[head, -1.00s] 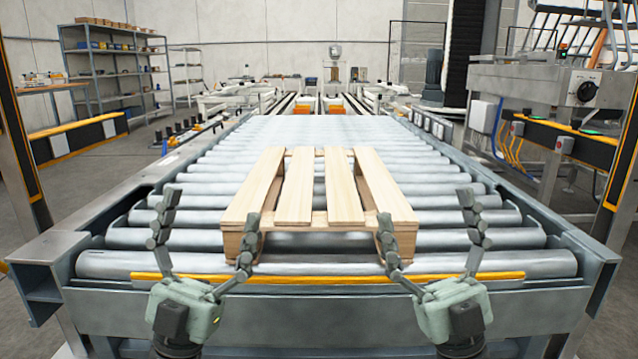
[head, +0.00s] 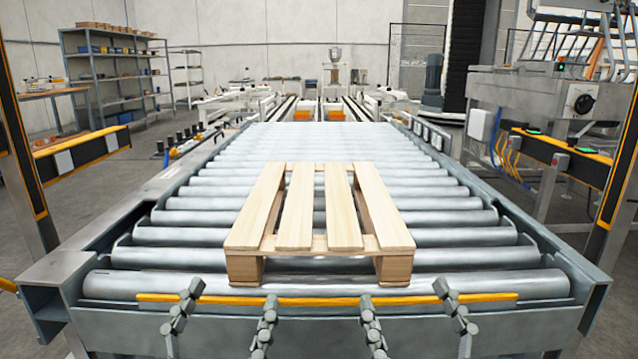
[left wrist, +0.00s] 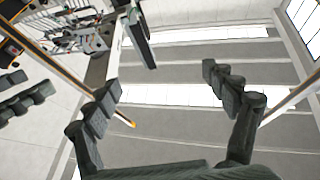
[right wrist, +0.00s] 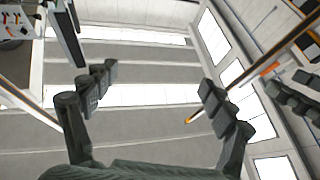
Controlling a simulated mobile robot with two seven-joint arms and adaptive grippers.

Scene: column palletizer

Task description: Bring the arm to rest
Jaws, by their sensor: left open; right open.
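My left gripper (head: 224,316) is open and empty at the bottom of the head view, in front of the conveyor's near edge. My right gripper (head: 412,314) is open and empty to the right of it, at about the same height. Only the fingers of both show there. The left wrist view shows the left fingers (left wrist: 168,100) spread with nothing between them. The right wrist view shows the right fingers (right wrist: 154,96) spread and empty too. A wooden pallet (head: 345,210) lies flat on the rollers beyond both grippers, apart from them.
The roller conveyor (head: 460,237) runs away from me, its rollers clear behind the pallet. A yellow strip (head: 330,301) marks its near edge. Black and orange posts (head: 22,150) stand at both sides. A grey machine (head: 545,92) stands at the right, shelving (head: 115,75) at the back left.

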